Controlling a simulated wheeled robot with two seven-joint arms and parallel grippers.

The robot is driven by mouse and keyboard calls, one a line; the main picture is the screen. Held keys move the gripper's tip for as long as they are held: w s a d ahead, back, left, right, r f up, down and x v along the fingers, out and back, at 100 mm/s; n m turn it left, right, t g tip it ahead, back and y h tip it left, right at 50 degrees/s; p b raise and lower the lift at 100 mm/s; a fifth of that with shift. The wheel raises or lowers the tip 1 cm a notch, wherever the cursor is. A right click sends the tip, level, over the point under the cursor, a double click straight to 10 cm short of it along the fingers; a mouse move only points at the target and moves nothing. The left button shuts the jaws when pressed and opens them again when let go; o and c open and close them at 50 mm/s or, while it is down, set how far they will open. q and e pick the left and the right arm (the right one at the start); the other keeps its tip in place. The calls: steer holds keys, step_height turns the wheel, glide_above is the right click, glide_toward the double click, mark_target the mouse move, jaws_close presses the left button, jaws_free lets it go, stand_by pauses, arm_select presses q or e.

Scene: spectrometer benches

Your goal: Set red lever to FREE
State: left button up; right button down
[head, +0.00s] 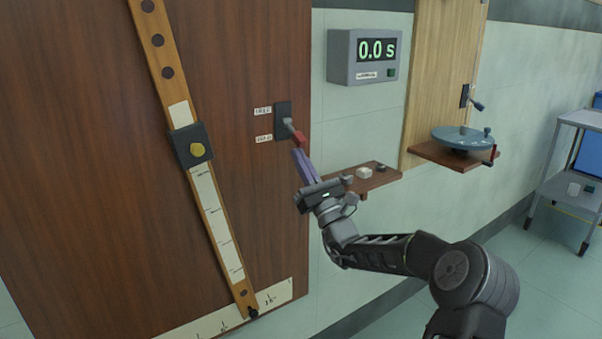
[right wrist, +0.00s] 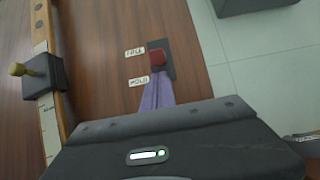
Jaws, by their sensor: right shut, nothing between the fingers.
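The red lever (head: 298,137) sticks out from a dark switch plate (head: 283,112) near the right edge of the brown wooden board. Its grey shaft runs to a red handle that points down and right in the head view. Two small labels sit left of the plate; in the right wrist view the upper seems to read FREE (right wrist: 135,51) and the lower HOLD (right wrist: 139,81). The red handle (right wrist: 157,57) also shows there, just beyond my fingertips. My right gripper (head: 297,153) is shut and empty, its purple fingers just below the handle; contact is unclear. My left gripper is out of view.
A slanted wooden rail (head: 158,60) with a dark slider block (head: 190,147) and yellow knob crosses the board. A small shelf (head: 375,182) sits right of my gripper, below a timer (head: 363,57) reading 0.0 s. A blue turntable (head: 462,137) and a cart (head: 566,170) stand farther right.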

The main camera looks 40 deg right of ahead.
steer(key=shift+s+r, duration=0.15)
steer(key=shift+r, duration=0.1)
